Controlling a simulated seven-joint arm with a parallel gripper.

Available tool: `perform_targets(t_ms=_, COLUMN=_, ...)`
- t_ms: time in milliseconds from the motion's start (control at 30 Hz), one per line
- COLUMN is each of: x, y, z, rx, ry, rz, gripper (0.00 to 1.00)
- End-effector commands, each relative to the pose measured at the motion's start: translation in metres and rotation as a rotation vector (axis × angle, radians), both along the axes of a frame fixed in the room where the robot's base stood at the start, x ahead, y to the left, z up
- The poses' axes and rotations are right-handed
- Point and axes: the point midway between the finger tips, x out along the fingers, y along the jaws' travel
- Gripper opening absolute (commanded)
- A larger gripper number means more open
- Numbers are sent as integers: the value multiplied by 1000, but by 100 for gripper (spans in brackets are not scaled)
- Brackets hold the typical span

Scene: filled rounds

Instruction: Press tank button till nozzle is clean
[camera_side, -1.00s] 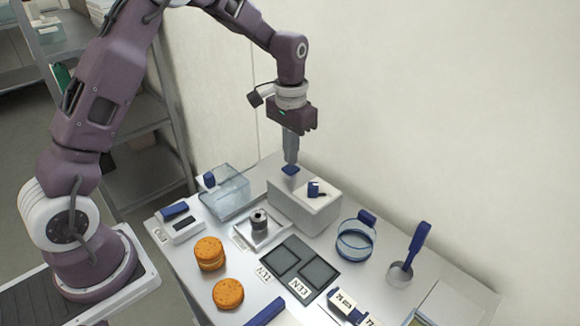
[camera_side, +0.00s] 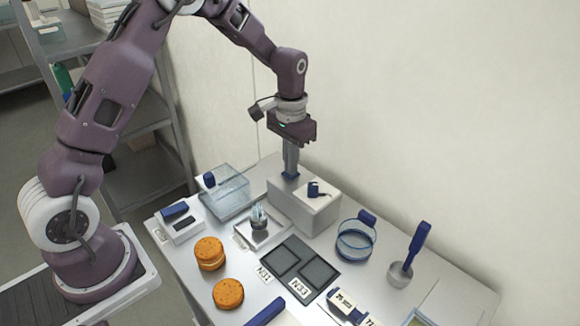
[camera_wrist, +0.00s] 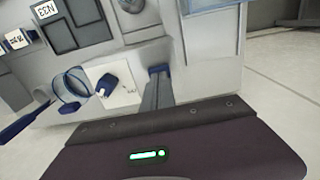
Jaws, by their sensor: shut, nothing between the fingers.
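The tank is a white box (camera_side: 304,207) at the back of the table against the wall. Its blue button (camera_side: 291,176) is on the top. My gripper (camera_side: 291,172) is shut and points down, its fingertips on the button; the button's blue edge also shows at the fingertips in the wrist view (camera_wrist: 159,68). A grey nozzle (camera_side: 259,225) stands upright on a small square metal tray (camera_side: 250,238) in front of the tank. Pale, whitish jets rise around the nozzle's top, so its surface there is partly hidden. I cannot tell how clean it is.
A blue tap-like fitting (camera_side: 315,189) sits on the tank's right side. A clear bin (camera_side: 225,195) stands left, with orange rounds (camera_side: 228,294) in front.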

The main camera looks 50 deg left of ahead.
Motion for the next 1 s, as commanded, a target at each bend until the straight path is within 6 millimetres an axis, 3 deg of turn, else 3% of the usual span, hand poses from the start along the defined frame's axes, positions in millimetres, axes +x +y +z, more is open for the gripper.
perform_targets(t_ms=267, x=0, y=0, z=3, rx=0, ry=-1, rz=0, gripper=0)
perform_targets(t_ms=633, x=0, y=0, z=29, rx=1, ry=-1, rz=0, gripper=0)
perform_targets(t_ms=1000, x=0, y=0, z=30, rx=0, ry=0, rz=0, gripper=0)
